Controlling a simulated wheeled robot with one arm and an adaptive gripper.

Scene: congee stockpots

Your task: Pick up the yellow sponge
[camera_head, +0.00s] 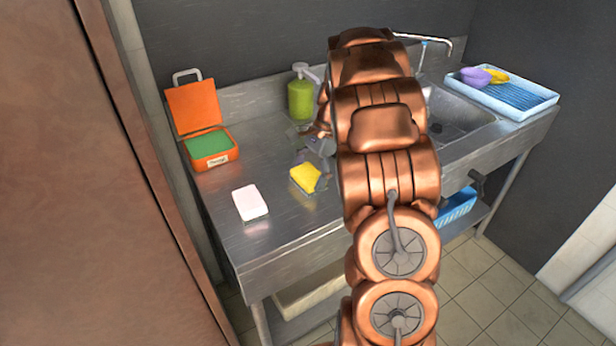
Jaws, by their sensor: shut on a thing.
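The yellow sponge (306,177) is at the middle of the steel counter, near its front, just right of a pale pink sponge (250,203). My gripper (321,174) is at the right side of the yellow sponge and is shut on it. My arm comes in from the bottom right and hides most of the gripper, so only a small part of the fingers shows. I cannot tell clearly whether the sponge is clear of the counter.
An open orange box (228,163) with a green pad stands at the counter's left back. A green pump bottle (300,98) stands behind. A sink (455,115) lies right of my arm, beside a blue tray (540,100) with purple and yellow items (477,77).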

